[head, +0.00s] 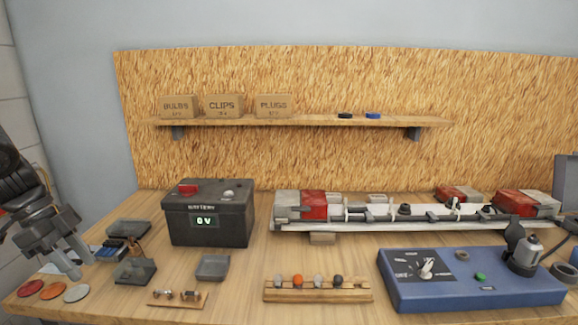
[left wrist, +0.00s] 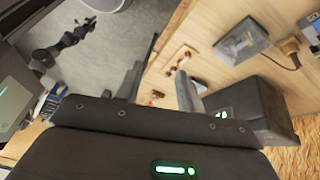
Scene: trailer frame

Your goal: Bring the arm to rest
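My left arm comes in from the left edge of the head view. Its gripper (head: 74,262) hangs above the left end of the bench, over the coloured discs and beside the small dark trays. Its two fingers stand apart with nothing between them. In the left wrist view the fingers (left wrist: 158,88) are also spread and empty, with bench top seen between and beyond them.
A battery (head: 208,214) reading 6V stands right of the left gripper. A grey tray (head: 213,267), a wooden holder (head: 318,291) with several small parts and a blue test unit (head: 470,280) lie along the front. A trailer light bar (head: 345,213) lies behind. Bare wood shows between them.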

